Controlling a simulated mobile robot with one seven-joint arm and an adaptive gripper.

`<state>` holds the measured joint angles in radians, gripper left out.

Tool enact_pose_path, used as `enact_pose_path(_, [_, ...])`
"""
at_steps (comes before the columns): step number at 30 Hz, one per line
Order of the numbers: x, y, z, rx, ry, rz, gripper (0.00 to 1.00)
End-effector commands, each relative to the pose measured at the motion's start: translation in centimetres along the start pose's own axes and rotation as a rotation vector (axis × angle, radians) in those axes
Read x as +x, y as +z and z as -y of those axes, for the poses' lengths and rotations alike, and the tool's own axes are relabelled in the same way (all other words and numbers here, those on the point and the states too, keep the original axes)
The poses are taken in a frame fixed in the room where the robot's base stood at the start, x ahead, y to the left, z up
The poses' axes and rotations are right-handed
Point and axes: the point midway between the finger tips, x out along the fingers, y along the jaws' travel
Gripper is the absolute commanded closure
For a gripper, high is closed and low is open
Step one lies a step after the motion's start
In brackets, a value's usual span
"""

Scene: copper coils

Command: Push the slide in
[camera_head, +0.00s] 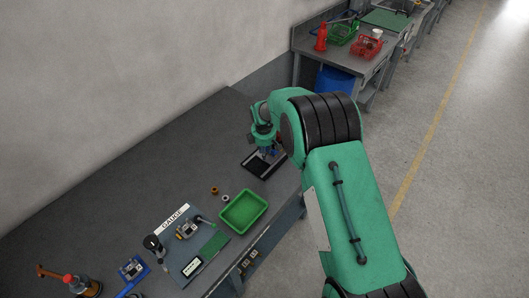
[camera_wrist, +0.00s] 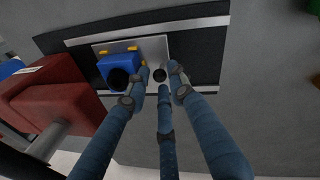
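A silver plate (camera_wrist: 152,47), which looks like the slide, lies on a black base between two light metal rails in the wrist view. It carries a blue block (camera_wrist: 118,68) with a dark round opening and small yellow pieces. A round black knob or hole (camera_wrist: 159,75) shows near its right part. My gripper (camera_wrist: 158,72) has three blue fingers, with the tips parted around this black spot and gaps visible on both sides. I cannot tell whether they touch the plate. In the head view my gripper (camera_head: 267,150) is over the black fixture (camera_head: 256,168); the slide is mostly hidden there.
A red vise-like block (camera_wrist: 55,105) stands left of the fixture in the wrist view. On the bench, a green tray (camera_head: 243,209), small rings (camera_head: 225,197) and a gauge board (camera_head: 190,262) sit nearer. Bare bench lies left of the fixture.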

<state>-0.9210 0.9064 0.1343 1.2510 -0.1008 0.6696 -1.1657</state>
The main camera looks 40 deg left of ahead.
Motion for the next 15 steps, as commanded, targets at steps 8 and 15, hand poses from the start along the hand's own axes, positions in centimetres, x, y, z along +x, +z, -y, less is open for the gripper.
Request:
enact_pose_path(8, [-1.9,0.0,-0.1,0.0,0.002,-0.001,0.77])
enact_pose_path(15, [-5.3,0.0,-0.1,0.0,0.002,-0.001,0.77])
